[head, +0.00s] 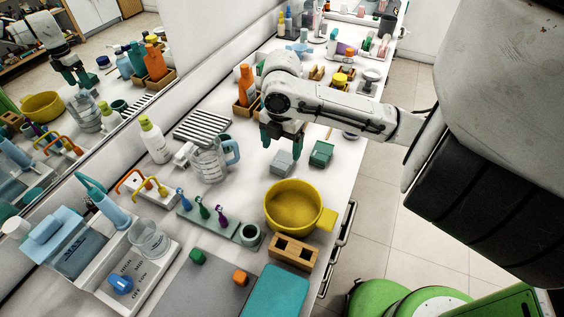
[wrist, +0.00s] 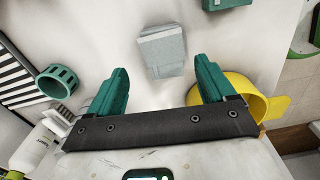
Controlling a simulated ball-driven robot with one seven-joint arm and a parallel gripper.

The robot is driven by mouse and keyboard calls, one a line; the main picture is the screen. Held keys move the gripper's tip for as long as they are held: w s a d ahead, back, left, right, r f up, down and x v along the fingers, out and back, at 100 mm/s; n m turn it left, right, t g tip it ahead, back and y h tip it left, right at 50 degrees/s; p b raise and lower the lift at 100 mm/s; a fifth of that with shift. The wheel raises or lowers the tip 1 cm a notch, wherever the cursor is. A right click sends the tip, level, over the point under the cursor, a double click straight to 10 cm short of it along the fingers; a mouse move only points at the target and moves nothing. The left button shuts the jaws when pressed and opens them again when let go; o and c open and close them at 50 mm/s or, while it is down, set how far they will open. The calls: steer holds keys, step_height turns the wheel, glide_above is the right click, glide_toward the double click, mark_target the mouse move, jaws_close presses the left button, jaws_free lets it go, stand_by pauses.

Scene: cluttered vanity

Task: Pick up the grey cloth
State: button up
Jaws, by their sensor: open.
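The grey cloth (head: 281,162) is a small folded block lying on the white counter, just below my gripper in the head view. In the wrist view the cloth (wrist: 162,51) lies beyond the fingertips, roughly centred between them and a little apart. My gripper (head: 282,138) has green fingers and points down over the counter. In the wrist view my gripper (wrist: 160,82) is open with nothing between its fingers.
A green box (head: 321,153) stands close right of the cloth. A yellow pot (head: 293,206) is nearer the front. A clear jug (head: 209,163) and a striped rack (head: 203,125) stand to the left. Bare counter surrounds the cloth.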

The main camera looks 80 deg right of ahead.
mark_target(283, 160)
steer(key=shift+s+a+f+p, duration=0.1)
steer(key=shift+s+f+p, duration=0.1)
steer(key=shift+f, duration=1.1)
steer(key=shift+s+f+p, duration=0.1)
steer(key=shift+f+p, duration=0.05)
steer(key=shift+f, duration=1.15)
steer(key=c, duration=1.3)
steer(key=shift+r, duration=0.15)
